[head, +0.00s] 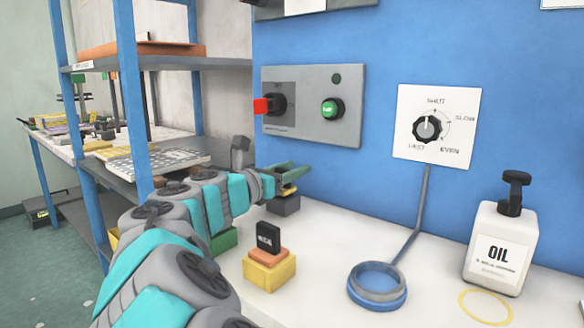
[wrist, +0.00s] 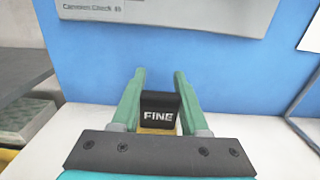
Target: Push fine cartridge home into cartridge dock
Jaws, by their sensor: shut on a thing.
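The fine cartridge (wrist: 158,112) is a black block with white lettering "FINE", with a strip of yellow at its lower edge in the wrist view. My gripper (wrist: 157,82) has its green fingers on either side of it, shut on it. In the head view my gripper (head: 294,174) is low in front of the blue wall, above a dark grey block (head: 285,205) on the white worktop. This block may be the cartridge dock; I cannot tell for sure. The fingers hide the cartridge in the head view, and whether it touches the block cannot be told.
Another black cartridge (head: 268,237) stands on an orange and yellow block (head: 270,273) in front. A green block (head: 223,240) is partly behind my arm. A blue ring (head: 377,298) and an oil bottle (head: 498,250) stand at right. A grey switch panel (head: 312,118) is on the wall above.

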